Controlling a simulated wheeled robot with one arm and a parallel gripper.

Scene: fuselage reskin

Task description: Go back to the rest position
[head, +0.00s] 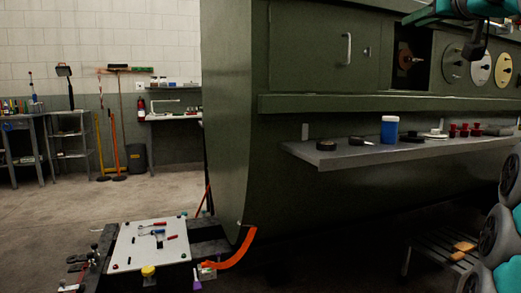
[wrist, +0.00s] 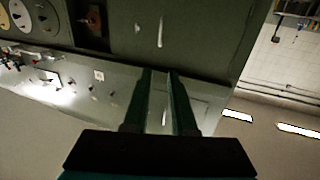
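My gripper (wrist: 161,74) shows in the wrist view as two dark fingers side by side with a narrow gap between them. Nothing is held in the gap. The wrist view looks upside down, with ceiling lights low at the right. The green fuselage (wrist: 205,35) lies beyond the fingertips, with its panel handle (wrist: 160,32) and the dark opening (wrist: 92,18). In the head view, teal and grey parts of my arm reach in at the right edge and top right. I cannot make out the fingers there.
The green fuselage (head: 310,140) fills the middle and right. A shelf (head: 335,157) sticks out from it, holding a blue cup (head: 389,129), dark discs and red pieces. A low table (head: 150,245) with tools stands at front left. The floor (head: 70,205) at left is clear.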

